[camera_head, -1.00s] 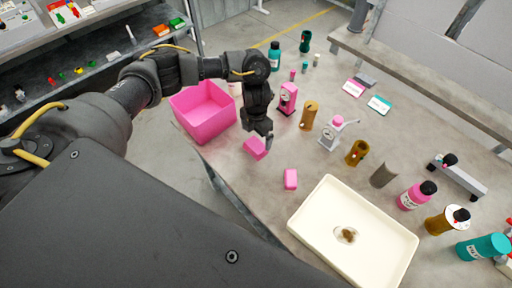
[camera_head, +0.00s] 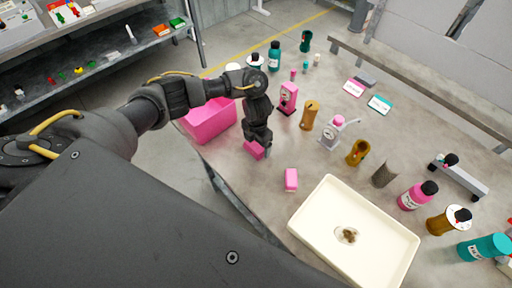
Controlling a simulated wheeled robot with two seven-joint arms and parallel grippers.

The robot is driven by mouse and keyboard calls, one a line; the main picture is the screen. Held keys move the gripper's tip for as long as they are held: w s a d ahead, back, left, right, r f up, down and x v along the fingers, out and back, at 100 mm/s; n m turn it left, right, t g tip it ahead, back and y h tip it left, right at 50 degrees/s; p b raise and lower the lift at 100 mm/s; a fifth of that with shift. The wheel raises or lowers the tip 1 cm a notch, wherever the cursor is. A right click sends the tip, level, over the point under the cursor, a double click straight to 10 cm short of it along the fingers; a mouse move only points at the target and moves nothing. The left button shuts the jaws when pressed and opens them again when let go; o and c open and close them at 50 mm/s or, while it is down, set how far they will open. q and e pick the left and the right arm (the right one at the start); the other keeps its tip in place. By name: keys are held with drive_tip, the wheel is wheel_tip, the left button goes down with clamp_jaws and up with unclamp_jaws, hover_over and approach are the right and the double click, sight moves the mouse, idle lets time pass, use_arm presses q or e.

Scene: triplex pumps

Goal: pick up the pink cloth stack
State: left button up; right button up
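A small pink block-like stack (camera_head: 252,151) lies on the grey table near its left edge, beside the pink bin. A similar pink stack (camera_head: 291,179) lies to its right, near the cream tray. My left gripper (camera_head: 257,143) points down right over the first stack and hides its upper part. I cannot tell whether its fingers are open or closed on that stack. My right gripper is not in view.
A pink bin (camera_head: 212,124) stands at the table's left edge, partly behind my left arm. A cream tray (camera_head: 309,228) is at the front. Pink dial device (camera_head: 288,98), brown cylinders and several bottles stand behind and to the right.

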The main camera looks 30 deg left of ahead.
sight(257, 145)
use_arm(q)
drive_tip(key=c, duration=0.6)
drive_tip(key=shift+r, duration=0.6)
wheel_tip(257, 145, up, 3)
drive_tip(key=shift+d+f, duration=0.1)
drive_tip(key=shift+f, duration=0.05)
drive_tip(key=s+d+r, duration=0.1)
drive_tip(key=s+d+r+p, duration=0.1)
drive_tip(key=r, duration=0.1)
drive_tip(key=s+d+r, duration=0.1)
drive_tip(key=r, duration=0.1)
drive_tip(key=shift+d, duration=0.15)
drive_tip(key=s+d+r, duration=0.1)
drive_tip(key=s+d, duration=0.1)
drive_tip(key=s+d+r+b, duration=0.1)
drive_tip(key=s+d, duration=0.1)
drive_tip(key=s+d+r, duration=0.2)
drive_tip(key=d, duration=0.1)
drive_tip(key=shift+s, duration=0.2)
